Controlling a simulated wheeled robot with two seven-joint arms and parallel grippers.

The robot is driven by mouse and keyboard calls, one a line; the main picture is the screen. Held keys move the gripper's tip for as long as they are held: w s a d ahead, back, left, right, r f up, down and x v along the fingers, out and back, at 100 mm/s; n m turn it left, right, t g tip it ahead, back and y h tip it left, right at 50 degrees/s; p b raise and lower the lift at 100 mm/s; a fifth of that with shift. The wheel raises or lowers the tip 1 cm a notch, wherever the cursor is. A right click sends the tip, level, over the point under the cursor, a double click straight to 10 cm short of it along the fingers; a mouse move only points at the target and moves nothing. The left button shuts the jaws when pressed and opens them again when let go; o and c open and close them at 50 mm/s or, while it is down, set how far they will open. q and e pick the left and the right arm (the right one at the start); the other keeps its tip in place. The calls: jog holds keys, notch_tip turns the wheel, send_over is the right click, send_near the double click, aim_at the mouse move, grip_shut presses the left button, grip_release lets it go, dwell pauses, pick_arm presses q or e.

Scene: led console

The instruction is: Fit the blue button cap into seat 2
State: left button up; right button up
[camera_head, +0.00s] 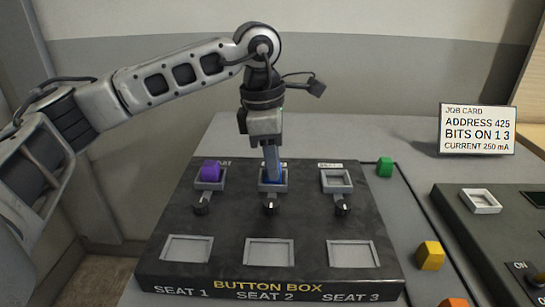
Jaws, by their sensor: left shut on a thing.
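My left gripper (271,170) reaches down from above and is shut on the blue button cap (273,181). The cap is mostly hidden by the fingers and is at the middle upper frame (262,188) of the black button box (225,226), in the column above the label SEAT 2. I cannot tell whether the cap sits fully in this frame or just above it. A purple cap (210,170) sits in the left upper frame. The right upper frame (336,181) is empty. My right gripper is not in view.
Small black knobs, such as the middle one (270,208), stand below the upper frames. Green (384,167), yellow (430,255) and orange (454,303) caps lie right of the box. A dark console (470,232) is at far right, with a job card (477,129) behind.

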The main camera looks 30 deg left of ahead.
pick_arm(q)
jog(key=o, duration=1)
jog(key=shift+a+r, duration=0.1)
jog(key=shift+r, duration=0.85)
jog(key=r, duration=0.4)
jog(key=a+r+p, duration=0.1)
jog(key=r, duration=0.9)
jog(key=shift+s+a+p, duration=0.3)
jog(key=shift+s+p, duration=0.05)
jog(key=shift+s, duration=0.05)
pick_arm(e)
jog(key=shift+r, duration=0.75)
pick_arm(q)
jog(key=shift+f, duration=0.1)
